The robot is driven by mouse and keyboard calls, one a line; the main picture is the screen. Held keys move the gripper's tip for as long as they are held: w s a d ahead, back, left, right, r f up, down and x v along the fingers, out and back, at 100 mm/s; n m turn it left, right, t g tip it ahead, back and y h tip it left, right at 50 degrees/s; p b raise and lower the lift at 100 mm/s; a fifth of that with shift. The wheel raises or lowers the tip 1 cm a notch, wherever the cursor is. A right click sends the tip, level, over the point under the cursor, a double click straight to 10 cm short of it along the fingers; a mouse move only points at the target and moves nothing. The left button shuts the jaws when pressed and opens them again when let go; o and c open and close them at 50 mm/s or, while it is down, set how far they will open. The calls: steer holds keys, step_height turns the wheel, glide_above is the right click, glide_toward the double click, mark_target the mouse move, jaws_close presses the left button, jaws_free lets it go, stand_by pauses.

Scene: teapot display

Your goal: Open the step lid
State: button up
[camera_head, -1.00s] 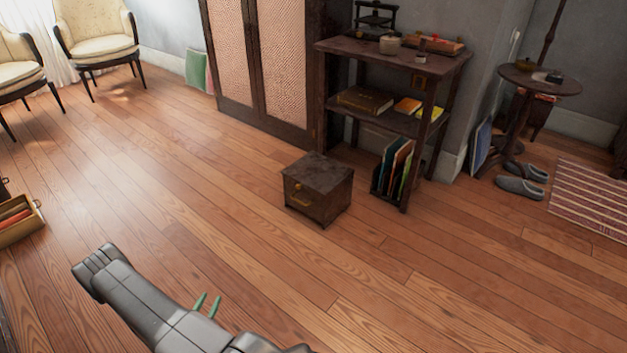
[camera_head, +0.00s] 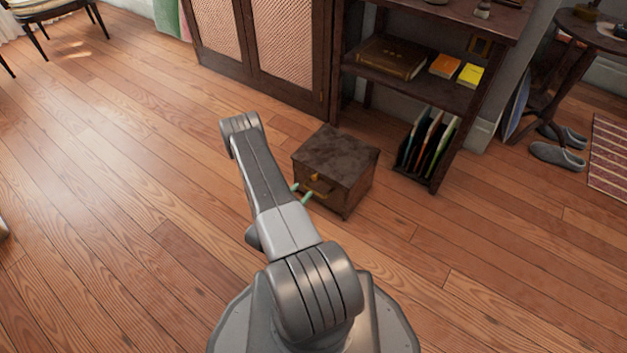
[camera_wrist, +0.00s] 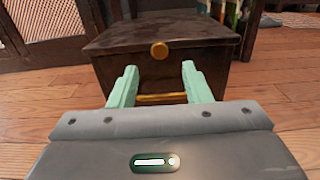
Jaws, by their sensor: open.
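The step box (camera_head: 333,171) is a small dark wooden box on the floor, with its lid (camera_head: 337,152) closed flat on top. A brass knob (camera_head: 314,177) sits at the front near the lid edge, with a brass handle (camera_head: 318,192) below it. In the wrist view the lid (camera_wrist: 160,38), knob (camera_wrist: 159,50) and brass handle (camera_wrist: 162,98) show ahead. My gripper (camera_head: 302,193) is at the box's front; in the wrist view its green fingers (camera_wrist: 157,84) are apart on either side of the handle, with nothing visibly held. Whether they touch the box, I cannot tell.
A dark shelf (camera_head: 437,96) with books and a file rack (camera_head: 426,143) stands behind and right of the box. A cabinet (camera_head: 262,47) stands behind it. Grey slippers (camera_head: 556,155) lie at the right.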

mark_target(313, 178)
steer(key=b+x, duration=0.1)
steer(key=x, duration=0.6)
steer(key=shift+w+d+b, duration=0.2)
steer(key=shift+w+b, duration=0.1)
steer(key=shift+b, duration=0.1)
steer(key=shift+c, duration=0.4)
jaws_close()
